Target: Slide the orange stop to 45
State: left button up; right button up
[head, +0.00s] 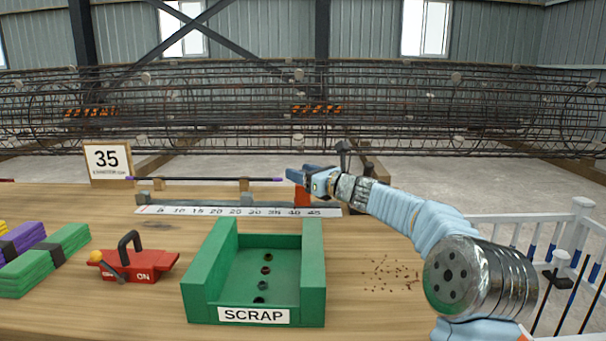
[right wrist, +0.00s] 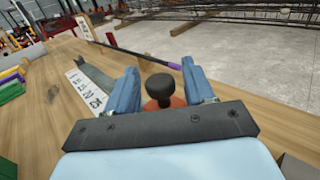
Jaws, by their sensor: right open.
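The orange stop (head: 302,195) stands at the right part of the white ruler (head: 230,211), beside the 40 and 45 marks; the gripper partly hides it, so its exact reading is unclear. My right gripper (head: 312,180) is at the stop. In the right wrist view the gripper (right wrist: 165,90) is open, with its two blue fingers on either side of the stop's black knob (right wrist: 159,86). The orange body (right wrist: 164,103) shows below the knob. I cannot tell whether a finger touches it. My left gripper is not in view.
A dark bar with purple ends (head: 208,179) lies behind the ruler on wooden blocks. A green SCRAP bin (head: 312,270), a red switch box (head: 150,262) and green blocks (head: 40,265) stand in front. A sign reading 35 (head: 107,160) stands at the back left.

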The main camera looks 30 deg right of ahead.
jog(key=shift+s+d, duration=0.1)
jog(key=shift+s, duration=0.25)
jog(key=b+v, duration=0.2)
jog(key=v, duration=1)
jog(key=shift+s+d+b, duration=0.15)
jog(key=shift+s+b, duration=0.15)
jog(key=shift+s, duration=0.2)
